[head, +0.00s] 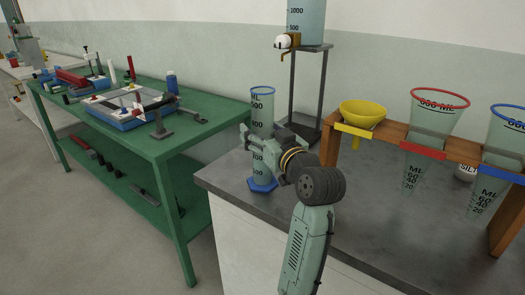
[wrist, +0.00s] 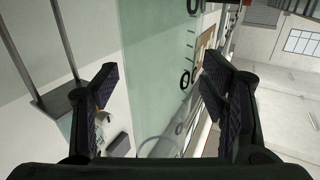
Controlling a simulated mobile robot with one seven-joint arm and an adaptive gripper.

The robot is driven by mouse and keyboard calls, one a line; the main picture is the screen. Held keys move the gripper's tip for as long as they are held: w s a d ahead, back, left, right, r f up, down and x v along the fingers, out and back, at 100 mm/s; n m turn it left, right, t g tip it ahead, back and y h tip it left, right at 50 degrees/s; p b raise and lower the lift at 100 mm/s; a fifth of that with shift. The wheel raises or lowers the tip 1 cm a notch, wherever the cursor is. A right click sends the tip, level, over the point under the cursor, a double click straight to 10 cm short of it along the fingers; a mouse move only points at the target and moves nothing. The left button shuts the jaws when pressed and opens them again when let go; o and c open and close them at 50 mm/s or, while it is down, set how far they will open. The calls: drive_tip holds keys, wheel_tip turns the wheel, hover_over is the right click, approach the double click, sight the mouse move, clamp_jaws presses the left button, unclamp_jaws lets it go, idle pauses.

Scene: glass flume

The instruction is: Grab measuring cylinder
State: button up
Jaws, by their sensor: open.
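The measuring cylinder (head: 262,108) is a clear upright tube with a blue rim, dark markings and a blue base, standing near the left edge of the grey bench top. My gripper (head: 257,138) is at about its mid-height, covering part of the tube. In the wrist view the tube of the cylinder (wrist: 155,50) fills the space between my open fingers (wrist: 157,88). Gaps show on both sides, so the fingers look apart from the glass. The picture there is turned, with the clear rim low in view.
A stand (head: 322,90) with a large graduated vessel (head: 308,18) and tap is behind the cylinder. A wooden rack (head: 396,130) holds a yellow funnel (head: 362,112) and conical vessels (head: 438,115) to the right. A green table (head: 100,130) with apparatus is at left. The front bench top (head: 345,220) is clear.

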drive_tip(key=shift+c, duration=0.2)
clamp_jaws()
idle(0.7)
